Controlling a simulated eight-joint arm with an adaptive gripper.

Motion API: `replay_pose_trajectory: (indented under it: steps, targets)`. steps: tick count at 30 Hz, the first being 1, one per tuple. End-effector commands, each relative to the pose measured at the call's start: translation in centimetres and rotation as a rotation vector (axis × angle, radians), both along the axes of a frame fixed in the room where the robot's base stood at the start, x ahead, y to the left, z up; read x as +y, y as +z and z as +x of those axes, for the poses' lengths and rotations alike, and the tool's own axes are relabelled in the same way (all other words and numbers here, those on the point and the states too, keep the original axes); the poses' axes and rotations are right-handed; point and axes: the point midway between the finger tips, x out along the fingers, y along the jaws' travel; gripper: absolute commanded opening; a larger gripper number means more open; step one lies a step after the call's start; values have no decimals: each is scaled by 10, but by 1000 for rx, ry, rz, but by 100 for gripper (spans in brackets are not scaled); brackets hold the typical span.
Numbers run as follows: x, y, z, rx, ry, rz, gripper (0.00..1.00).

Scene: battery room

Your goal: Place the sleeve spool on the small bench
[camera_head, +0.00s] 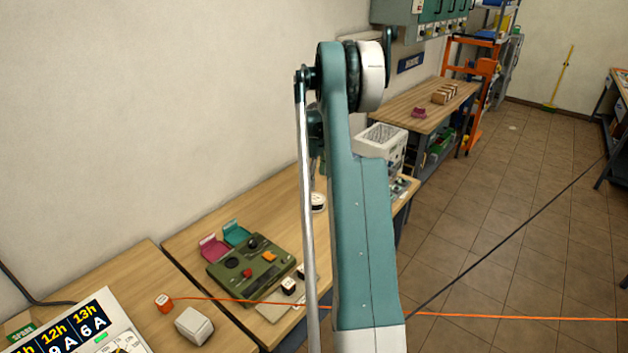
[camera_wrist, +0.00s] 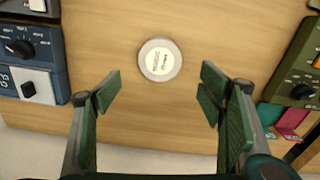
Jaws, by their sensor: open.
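A round white spool with a printed label (camera_wrist: 160,60) lies flat on a wooden bench top in the wrist view; it looks like the sleeve spool. A similar white round thing (camera_head: 318,202) shows beside my arm in the head view, partly hidden. My gripper (camera_wrist: 161,92) is open and empty, its green finger pads apart. The spool lies beyond the fingertips, roughly centred between them, untouched. My arm hides the gripper in the head view. A wooden bench (camera_head: 190,230) stands along the wall, with another bench (camera_head: 130,268) at lower left; I cannot tell which is the small bench.
A green control box (camera_head: 250,266) with magenta and teal pieces stands left of my arm. Blue instruments (camera_wrist: 28,55) flank the spool on the left. An orange cable (camera_head: 470,315) crosses the front. A farther bench (camera_head: 425,108) holds brown blocks. The floor at right is mostly open.

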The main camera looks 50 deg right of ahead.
Motion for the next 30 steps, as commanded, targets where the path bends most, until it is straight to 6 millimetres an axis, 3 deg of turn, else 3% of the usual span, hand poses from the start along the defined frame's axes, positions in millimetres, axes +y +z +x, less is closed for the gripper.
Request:
replay_pose_trajectory:
  steps: [8,14,20,30]
  targets:
    - [1,1,0,0,0,-1,69]
    - [15,13,5,-7,-2,-7,69]
    - [50,42,15,-27,-7,-24,69]
    - [138,104,27,-78,-22,-60,69]
